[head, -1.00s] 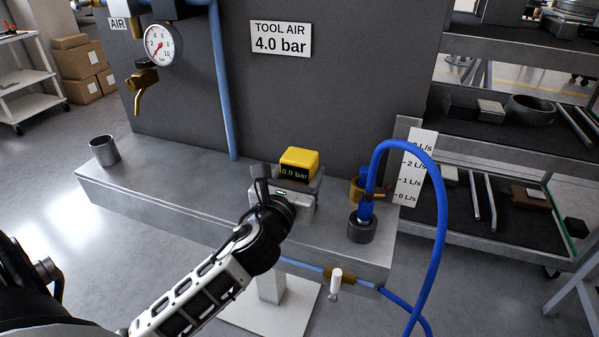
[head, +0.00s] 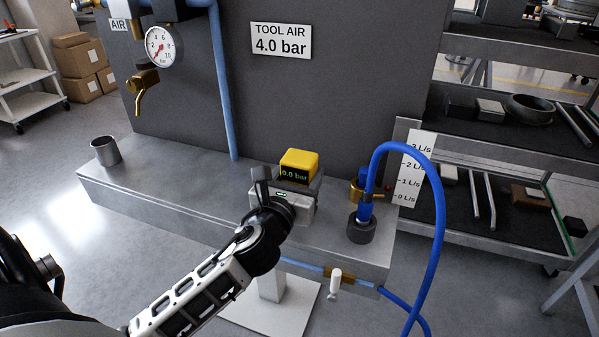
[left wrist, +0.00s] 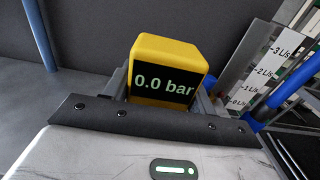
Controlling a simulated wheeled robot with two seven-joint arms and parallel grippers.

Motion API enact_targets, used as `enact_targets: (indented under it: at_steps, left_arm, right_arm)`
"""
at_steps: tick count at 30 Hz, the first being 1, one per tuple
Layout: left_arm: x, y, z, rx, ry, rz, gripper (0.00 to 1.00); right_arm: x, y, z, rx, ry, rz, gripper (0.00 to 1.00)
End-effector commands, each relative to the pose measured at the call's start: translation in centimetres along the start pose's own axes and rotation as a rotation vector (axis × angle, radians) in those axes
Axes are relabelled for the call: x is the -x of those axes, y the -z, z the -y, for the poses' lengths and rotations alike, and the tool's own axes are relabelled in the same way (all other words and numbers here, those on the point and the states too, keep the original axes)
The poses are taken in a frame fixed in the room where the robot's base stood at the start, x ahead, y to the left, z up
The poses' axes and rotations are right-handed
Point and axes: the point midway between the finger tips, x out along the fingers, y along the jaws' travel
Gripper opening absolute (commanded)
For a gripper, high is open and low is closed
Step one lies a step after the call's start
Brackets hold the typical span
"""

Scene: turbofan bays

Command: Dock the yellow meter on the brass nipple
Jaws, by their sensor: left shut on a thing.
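The yellow meter (head: 299,161) reads 0.0 bar and is upright above the grey bench. My left gripper (head: 297,184) is shut on it. The left wrist view also shows the meter (left wrist: 167,71) between the fingers, display facing the camera. Whether its underside touches the bench is hidden by the gripper. A brass fitting (head: 357,189) stands at the right of the bench, behind the blue hose end; I cannot tell whether it is the brass nipple. My right gripper is not in view.
A blue hose (head: 439,215) arches up from a dark round holder (head: 362,230) on the bench (head: 180,195). A flow scale (head: 415,167) stands beside it. A metal cup (head: 105,151) is at the left. The bench between cup and gripper is clear.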

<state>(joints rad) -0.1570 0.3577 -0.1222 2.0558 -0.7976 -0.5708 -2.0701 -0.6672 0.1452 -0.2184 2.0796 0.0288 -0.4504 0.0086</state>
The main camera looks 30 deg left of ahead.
Motion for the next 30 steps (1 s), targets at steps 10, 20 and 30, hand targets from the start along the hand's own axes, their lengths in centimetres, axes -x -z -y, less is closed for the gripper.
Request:
enact_targets:
  at_steps: [10, 20, 30]
  left_arm:
    - [0.0, 0.0, 0.0, 0.000, 0.001, 0.002, 0.29]
    - [0.0, 0.6, 0.0, -0.001, 0.001, 0.002, 0.29]
    - [0.0, 1.1, 0.0, 0.000, 0.001, 0.002, 0.62]
  right_arm:
    - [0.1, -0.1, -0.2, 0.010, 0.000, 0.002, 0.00]
    - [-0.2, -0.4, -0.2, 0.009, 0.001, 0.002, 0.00]
    - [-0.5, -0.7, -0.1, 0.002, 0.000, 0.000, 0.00]
